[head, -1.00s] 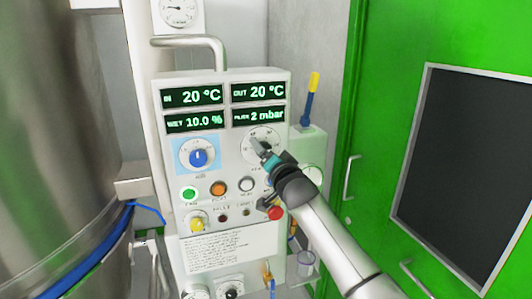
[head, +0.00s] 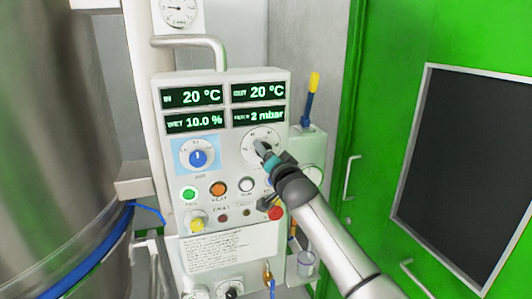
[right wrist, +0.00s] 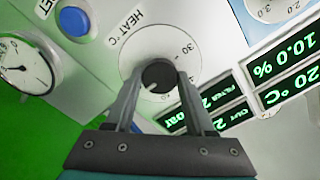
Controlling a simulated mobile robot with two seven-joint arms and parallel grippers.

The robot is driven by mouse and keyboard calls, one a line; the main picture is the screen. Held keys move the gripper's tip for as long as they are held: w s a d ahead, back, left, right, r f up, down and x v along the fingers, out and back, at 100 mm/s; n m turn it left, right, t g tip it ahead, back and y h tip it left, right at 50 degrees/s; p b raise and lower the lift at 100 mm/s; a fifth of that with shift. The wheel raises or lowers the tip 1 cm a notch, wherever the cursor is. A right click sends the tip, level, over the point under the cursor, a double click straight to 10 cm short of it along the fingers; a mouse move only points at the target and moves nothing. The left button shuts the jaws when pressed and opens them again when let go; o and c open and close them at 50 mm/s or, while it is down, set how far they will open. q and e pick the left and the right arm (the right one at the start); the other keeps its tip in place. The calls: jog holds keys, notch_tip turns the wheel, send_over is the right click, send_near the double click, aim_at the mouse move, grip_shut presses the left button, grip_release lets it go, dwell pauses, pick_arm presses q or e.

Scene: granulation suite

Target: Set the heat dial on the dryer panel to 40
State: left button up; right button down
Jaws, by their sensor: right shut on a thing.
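The dryer panel (head: 215,225) is a pale upright box with green readouts. The heat dial (head: 263,133) is a round white scale at its upper right, partly covered by my right gripper (head: 260,146). In the right wrist view, the dark heat knob (right wrist: 159,76) sits between the two fingers of my right gripper (right wrist: 158,80), which is shut on it. A pale pointer mark shows on the knob's lower left. The scale (right wrist: 185,48) shows a 30 and what looks like a 20; the fingers hide other parts. My left gripper is not in view.
A blue airflow-type dial (head: 198,157) is left of the heat dial. Several coloured buttons and a red knob (head: 274,213) lie below it. A steel vessel (head: 60,130) stands at the left, a green door (head: 400,40) at the right.

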jog(key=shift+n, duration=0.4)
jog(key=n+p, duration=0.3)
jog(key=n, duration=2)
jog(key=shift+a, duration=0.1)
dwell(0.4)
jog(key=shift+c, duration=1.3)
grip_release()
jog(key=shift+s+p, duration=0.15)
jog(key=shift+p, duration=0.15)
